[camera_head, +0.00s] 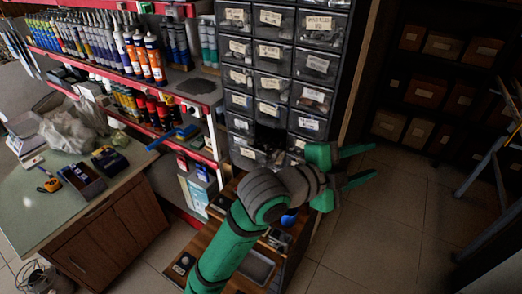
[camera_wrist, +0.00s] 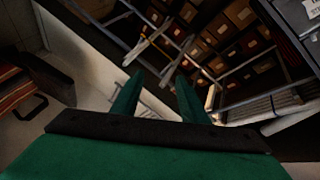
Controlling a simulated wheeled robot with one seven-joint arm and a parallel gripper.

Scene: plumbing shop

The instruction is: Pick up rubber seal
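My gripper (camera_head: 358,166) is at the end of my green arm, in front of the lower right of the drawer cabinet in the head view. Its two green fingers are apart with nothing between them. In the wrist view, my gripper (camera_wrist: 163,97) also shows its fingers spread and empty, pointing toward shelves of boxes. I cannot make out a rubber seal in either view. My arm hides part of the low wooden shelf unit (camera_head: 203,246) below the cabinet.
A black drawer cabinet (camera_head: 252,50) with labelled clear drawers stands at the centre. A red-edged shelf (camera_head: 190,87) holds tubes and bottles. A counter (camera_head: 40,215) with small items is at left. Boxes (camera_head: 425,92) fill dark shelves at right. Tiled floor (camera_head: 385,225) is open at lower right.

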